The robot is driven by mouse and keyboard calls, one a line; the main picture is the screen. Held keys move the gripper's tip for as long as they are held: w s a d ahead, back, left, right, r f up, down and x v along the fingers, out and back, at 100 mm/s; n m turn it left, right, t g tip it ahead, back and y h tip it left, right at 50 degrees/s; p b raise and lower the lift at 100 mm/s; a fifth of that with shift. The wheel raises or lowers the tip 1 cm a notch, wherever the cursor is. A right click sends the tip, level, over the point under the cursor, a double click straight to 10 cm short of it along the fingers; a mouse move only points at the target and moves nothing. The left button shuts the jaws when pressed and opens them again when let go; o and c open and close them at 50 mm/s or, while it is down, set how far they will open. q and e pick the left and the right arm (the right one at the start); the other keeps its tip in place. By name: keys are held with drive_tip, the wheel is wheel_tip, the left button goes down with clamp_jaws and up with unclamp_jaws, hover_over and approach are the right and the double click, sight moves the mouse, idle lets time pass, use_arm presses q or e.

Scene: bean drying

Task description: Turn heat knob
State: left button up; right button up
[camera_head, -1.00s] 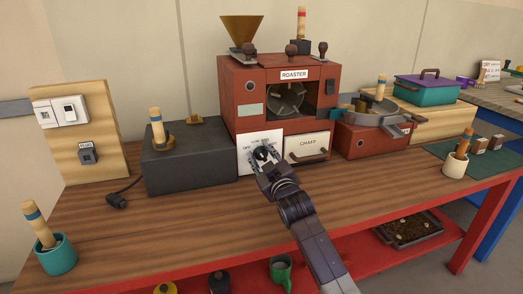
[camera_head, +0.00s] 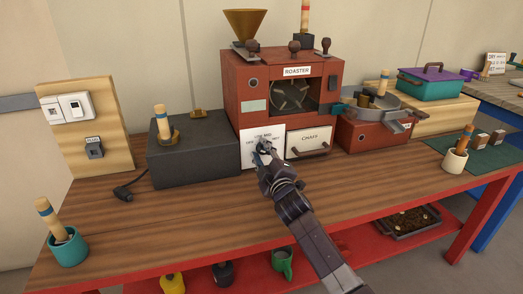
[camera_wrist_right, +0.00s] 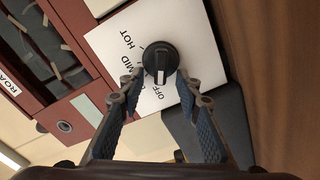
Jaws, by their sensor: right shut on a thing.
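The heat knob (camera_wrist_right: 160,62) is round and black, on a white panel (camera_wrist_right: 198,45) marked OFF, MID and HOT in the right wrist view. The panel (camera_head: 247,160) also shows at the lower front left of the red roaster (camera_head: 240,85). My right gripper (camera_head: 264,147) reaches it from the front. Its two fingers (camera_wrist_right: 160,82) are shut on the knob, one on each side. The knob's lower part lies between the fingertips, and LOW is partly covered in the wrist view. The knob's exact setting is hard to tell. My left gripper is not in view.
The cream chaff drawer (camera_head: 309,142) is just right of the panel. A dark grey box (camera_head: 195,150) with a wooden-handled tool stands close on the left. The bench front is mostly clear.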

idle(0.4)
drive_tip(key=o, duration=1.1)
drive_tip(key=v, duration=1.2)
